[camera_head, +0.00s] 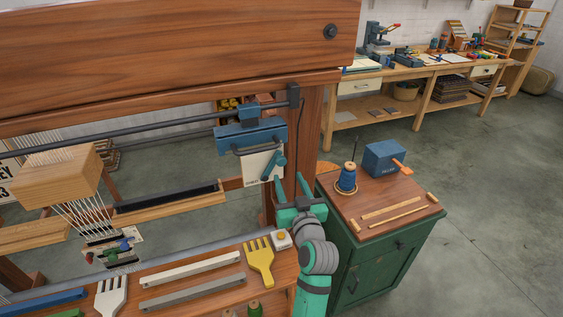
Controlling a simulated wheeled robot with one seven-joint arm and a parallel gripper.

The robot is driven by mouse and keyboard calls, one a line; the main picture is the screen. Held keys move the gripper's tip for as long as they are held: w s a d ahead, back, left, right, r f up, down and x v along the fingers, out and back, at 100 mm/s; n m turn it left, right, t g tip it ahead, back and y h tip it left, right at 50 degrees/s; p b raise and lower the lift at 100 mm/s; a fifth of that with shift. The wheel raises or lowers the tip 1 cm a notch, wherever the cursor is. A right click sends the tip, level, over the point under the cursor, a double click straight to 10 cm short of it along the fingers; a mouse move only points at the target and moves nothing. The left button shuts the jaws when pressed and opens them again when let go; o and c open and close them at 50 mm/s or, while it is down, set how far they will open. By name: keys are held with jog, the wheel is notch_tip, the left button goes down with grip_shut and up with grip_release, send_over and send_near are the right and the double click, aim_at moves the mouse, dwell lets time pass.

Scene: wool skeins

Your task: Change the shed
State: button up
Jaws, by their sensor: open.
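A large wooden loom (170,50) fills the left and top of the view. A blue unit (240,135) with a dark bar handle (258,148) sits on its dark rail, near the right post. A pale labelled plate (258,166) hangs under the unit, and a small teal lever-like part (275,163) lies across it. White warp threads (85,215) run through a wooden block (58,178) at left. My teal gripper (291,187) is open and appears empty, just below and right of the plate. I cannot tell whether it touches anything.
The loom's front shelf holds a yellow fork (260,260), a white fork (110,296), grey bars (192,291) and a small white button box (281,239). A green cabinet (372,265) with a blue spool (346,180) and blue box (384,158) stands close at right.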

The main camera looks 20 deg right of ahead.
aim_at(282, 162)
jog(key=w, duration=1)
jog(key=shift+w+d, duration=0.2)
jog(key=shift+d, duration=0.2)
grip_shut()
